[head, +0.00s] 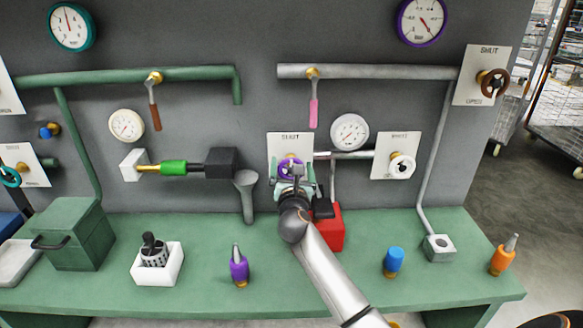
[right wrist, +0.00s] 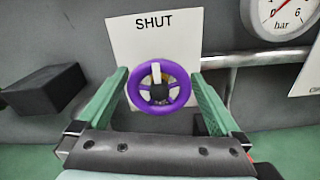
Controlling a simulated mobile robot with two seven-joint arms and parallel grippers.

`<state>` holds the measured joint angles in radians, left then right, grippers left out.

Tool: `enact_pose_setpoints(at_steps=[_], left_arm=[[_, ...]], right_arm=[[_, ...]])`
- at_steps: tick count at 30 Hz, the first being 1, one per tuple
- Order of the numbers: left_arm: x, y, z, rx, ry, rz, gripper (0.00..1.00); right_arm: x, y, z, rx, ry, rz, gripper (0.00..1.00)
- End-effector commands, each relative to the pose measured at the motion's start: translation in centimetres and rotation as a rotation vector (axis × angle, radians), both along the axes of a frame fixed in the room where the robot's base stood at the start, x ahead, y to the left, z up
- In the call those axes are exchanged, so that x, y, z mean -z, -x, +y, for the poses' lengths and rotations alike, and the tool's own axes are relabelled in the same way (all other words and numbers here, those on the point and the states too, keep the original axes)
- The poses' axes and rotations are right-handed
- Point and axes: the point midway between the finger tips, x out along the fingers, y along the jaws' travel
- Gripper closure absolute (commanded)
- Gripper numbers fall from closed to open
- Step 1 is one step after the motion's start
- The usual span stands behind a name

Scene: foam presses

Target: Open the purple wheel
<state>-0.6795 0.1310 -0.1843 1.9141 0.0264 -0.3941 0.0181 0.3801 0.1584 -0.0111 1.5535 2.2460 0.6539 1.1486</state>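The purple wheel (right wrist: 177,94) is on the wall in front of a white plate (right wrist: 150,35) marked SHUT. A pale mark shows at the top of the wheel, below that word. My right gripper (right wrist: 158,85) is open, with one green finger on each side of the wheel. I see a gap at the left finger; whether the right finger touches the rim I cannot tell. In the head view the wheel (head: 289,167) is partly hidden by my right gripper (head: 291,182). The lower part of the plate is hidden there.
A black block (head: 221,163) and a grey funnel (head: 245,190) are left of the wheel. A red box (head: 333,230) stands below right. A white wheel (head: 402,166) and a gauge (head: 350,132) are to the right.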

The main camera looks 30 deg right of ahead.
Motion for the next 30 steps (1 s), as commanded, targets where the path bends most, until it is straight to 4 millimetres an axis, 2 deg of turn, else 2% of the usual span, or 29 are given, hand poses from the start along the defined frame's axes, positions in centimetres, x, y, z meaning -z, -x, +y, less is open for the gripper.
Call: enact_pose_setpoints(at_steps=[2, 18, 30], left_arm=[[0.00, 0.00, 0.01, 0.000, 0.000, 0.000, 0.53], [0.00, 0.00, 0.02, 0.000, 0.000, 0.000, 0.53], [0.00, -0.02, 0.03, 0.000, 0.000, 0.000, 0.53]], right_arm=[[0.01, 0.02, 0.00, 0.000, 0.000, 0.000, 0.08], [0.07, 0.06, 0.00, 0.001, -0.001, 0.001, 0.67], [0.11, 0.02, 0.04, 0.001, 0.074, 0.049, 0.67]])
